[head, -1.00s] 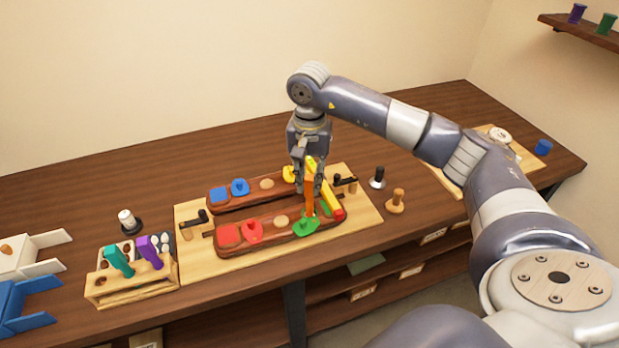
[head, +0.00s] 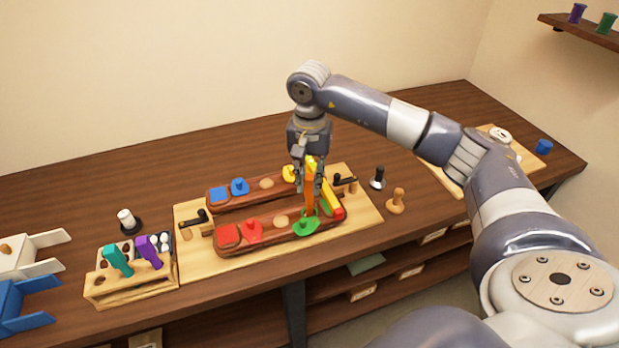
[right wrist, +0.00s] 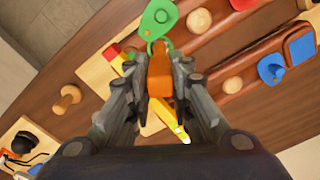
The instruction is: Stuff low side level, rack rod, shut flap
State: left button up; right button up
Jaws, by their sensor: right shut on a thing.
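My right gripper (head: 309,186) is shut on an orange rod (head: 310,203), which points down at the green flap (head: 305,227). In the right wrist view the rod (right wrist: 160,78) is between the fingers (right wrist: 160,82), its far end at the green flap (right wrist: 158,18). I cannot tell whether it touches. The green flap is at the right end of the near dark-red saddle part (head: 262,240). A wooden rack (head: 135,290) holds a teal-handled and a purple-handled tool. My left gripper is not in view.
The far saddle part (head: 253,200) carries blue pieces and a yellow flap, partly hidden by my gripper. Both parts rest on a light board (head: 190,268). A wooden knob (head: 396,200) and a black-topped knob (head: 377,178) stand to its right. Blue and white trestles are at far left.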

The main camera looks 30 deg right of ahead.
jog(key=shift+r+p, duration=2.3)
jog(key=shift+r, duration=1.65)
